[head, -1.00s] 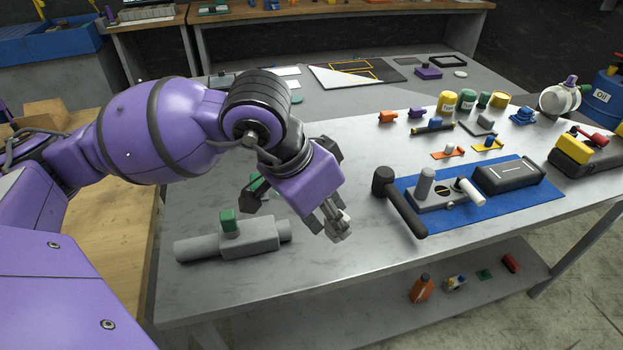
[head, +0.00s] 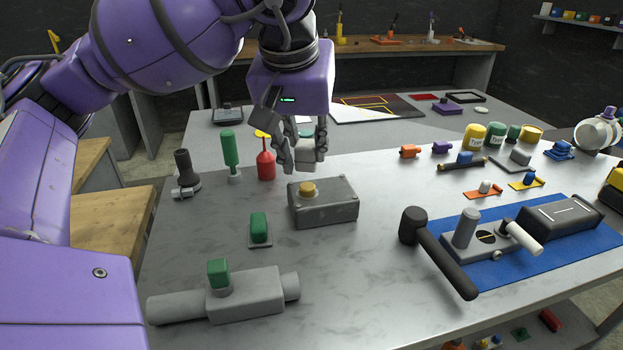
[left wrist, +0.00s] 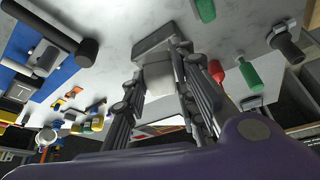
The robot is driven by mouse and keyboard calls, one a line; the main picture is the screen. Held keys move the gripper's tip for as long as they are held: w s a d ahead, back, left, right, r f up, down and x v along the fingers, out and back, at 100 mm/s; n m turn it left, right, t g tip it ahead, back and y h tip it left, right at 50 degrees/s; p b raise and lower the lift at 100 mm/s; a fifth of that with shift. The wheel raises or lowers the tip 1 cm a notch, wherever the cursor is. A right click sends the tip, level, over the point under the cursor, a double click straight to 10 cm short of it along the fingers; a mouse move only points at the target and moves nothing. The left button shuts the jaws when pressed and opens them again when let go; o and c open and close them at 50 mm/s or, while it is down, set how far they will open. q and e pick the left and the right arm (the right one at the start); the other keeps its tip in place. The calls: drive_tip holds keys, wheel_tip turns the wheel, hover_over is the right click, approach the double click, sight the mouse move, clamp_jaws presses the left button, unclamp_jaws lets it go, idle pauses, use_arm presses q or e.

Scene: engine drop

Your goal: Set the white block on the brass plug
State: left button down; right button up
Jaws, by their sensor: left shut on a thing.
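My left gripper (head: 304,158) points down above the grey box and is shut on the white block. The block (left wrist: 158,78) shows between the two fingers in the left wrist view; in the head view the fingers partly cover it. The brass plug (head: 307,188) is a short yellowish knob on top of the grey metal box (head: 330,205) on the table. The block is held above and slightly behind the plug in the head view, apart from it. In the left wrist view the grey box (left wrist: 152,45) lies beyond the block and the plug is hidden. My right gripper is not in view.
A red oil can (head: 266,165), a green-handled tool (head: 230,152) and a dark grey fitting (head: 184,172) stand left of the box. A green-topped piece (head: 259,228) and a grey valve body (head: 245,297) lie nearer. A black hammer (head: 438,250) lies right; table between is clear.

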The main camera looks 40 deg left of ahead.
use_arm(q)
drive_tip(key=w+a+f, duration=0.2)
drive_tip(key=w+f, duration=0.1)
drive_tip(key=w+a+f, duration=0.5)
drive_tip(key=w+f, duration=0.1)
drive_tip(key=w, duration=0.1)
drive_tip(key=shift+a+f, duration=0.2)
drive_tip(key=shift+a, duration=0.05)
drive_tip(key=shift+w+a+f, duration=0.1)
drive_tip(key=shift+w+f, duration=0.05)
drive_tip(key=shift+f, duration=1.4)
drive_tip(key=shift+f, duration=0.2)
drive_tip(key=c, duration=1.4)
unclamp_jaws()
